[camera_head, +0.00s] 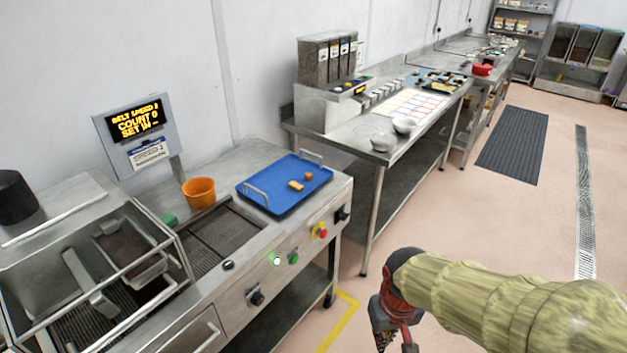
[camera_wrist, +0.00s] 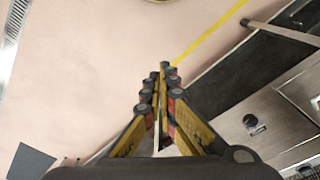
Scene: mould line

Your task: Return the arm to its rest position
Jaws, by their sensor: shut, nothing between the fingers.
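My arm reaches in from the lower right of the head view, in a pale ribbed sleeve. My gripper (camera_head: 394,340) hangs down at its end, over the floor to the right of the machine, and its tips are cut off by the lower edge. In the wrist view my gripper (camera_wrist: 166,72) has its fingers together at the tips with nothing between them. Pinkish floor lies beyond the tips, and the machine front shows to the right.
The steel machine (camera_head: 240,290) carries a blue tray (camera_head: 262,196) with small items, an orange bowl (camera_head: 199,192) and a display (camera_head: 137,121). A long steel table (camera_head: 345,150) stands behind. A dark mat (camera_head: 513,143) and a drain grate (camera_head: 585,205) lie on open floor at the right.

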